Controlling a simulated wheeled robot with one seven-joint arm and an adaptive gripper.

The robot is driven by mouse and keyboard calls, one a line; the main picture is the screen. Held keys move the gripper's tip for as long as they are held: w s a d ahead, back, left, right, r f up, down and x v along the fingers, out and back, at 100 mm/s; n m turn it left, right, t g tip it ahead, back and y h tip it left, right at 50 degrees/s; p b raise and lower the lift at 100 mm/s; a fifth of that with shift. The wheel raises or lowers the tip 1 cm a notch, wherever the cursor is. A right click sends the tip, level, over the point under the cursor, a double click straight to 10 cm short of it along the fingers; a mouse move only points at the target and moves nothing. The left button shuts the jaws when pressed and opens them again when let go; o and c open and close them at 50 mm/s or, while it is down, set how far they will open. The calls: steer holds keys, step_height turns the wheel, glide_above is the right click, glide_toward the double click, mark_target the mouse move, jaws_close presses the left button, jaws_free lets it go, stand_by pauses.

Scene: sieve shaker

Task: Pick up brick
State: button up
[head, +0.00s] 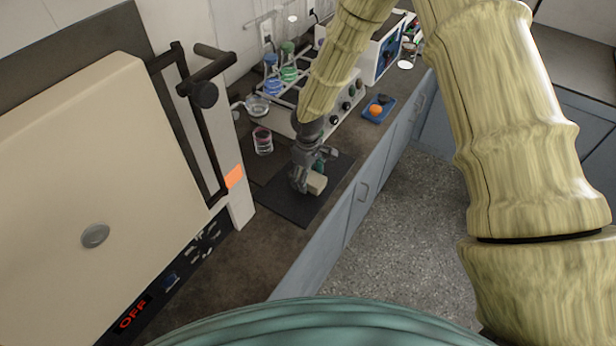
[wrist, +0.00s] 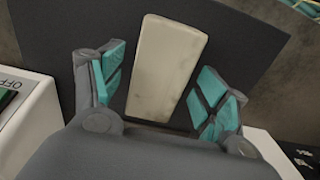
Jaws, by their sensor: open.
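The brick is a pale cream block (wrist: 165,68) lying on a dark mat (wrist: 245,55). In the wrist view it sits between the two teal-padded fingers of my gripper (wrist: 160,95), with a gap showing on each side. In the head view the brick (head: 317,184) shows at the right side of my gripper (head: 308,178), which is low over the mat (head: 290,207) and hides part of the brick. My gripper is open. I cannot tell how far above the mat the fingertips are.
A beige machine (head: 75,190) with an OFF display stands at the left. A glass beaker (head: 262,141) is behind the mat. A blue tray (head: 378,107) with an orange ball lies further back. Flasks (head: 288,73) stand in a rack. The counter's front edge runs right of the mat.

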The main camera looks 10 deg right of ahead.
steer(key=shift+w+f, duration=0.15)
steer(key=shift+f, duration=0.35)
steer(key=shift+s+r, duration=0.2)
steer(key=shift+w+f, duration=0.1)
steer(key=shift+w, duration=0.05)
steer(key=c, duration=1.3)
